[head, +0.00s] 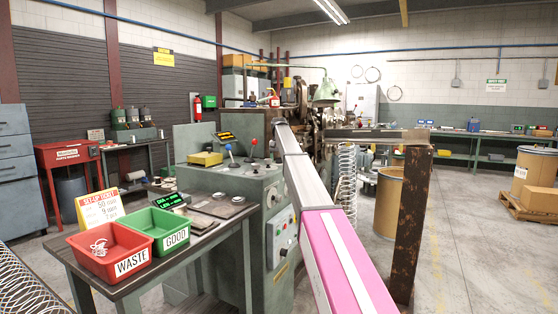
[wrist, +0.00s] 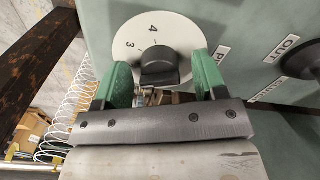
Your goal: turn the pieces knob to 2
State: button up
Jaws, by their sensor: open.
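The pieces knob (wrist: 158,66) is a black grip on a round white dial (wrist: 178,32) in the wrist view. The numbers 3 and 4 show on the dial, left of and above the knob; the 2 is not visible. A label starting with P, partly hidden, sits right of the dial. My gripper (wrist: 160,76) is open, with one green finger on each side of the knob. Gaps show between fingers and knob, and I cannot tell if either touches. Which number the knob points to is unclear. In the head view my gripper is hidden.
A second black knob (wrist: 304,62) beside an OUT label is at the right of the panel. The green coiler machine (head: 262,205) stands behind a bench with a red WASTE bin (head: 108,255) and a green GOOD bin (head: 165,240). A rusty post (head: 410,225) stands right of my arm.

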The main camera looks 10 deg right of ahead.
notch_tip(320, 180, up, 11)
dwell(0.6)
jog(key=shift+f, duration=0.15)
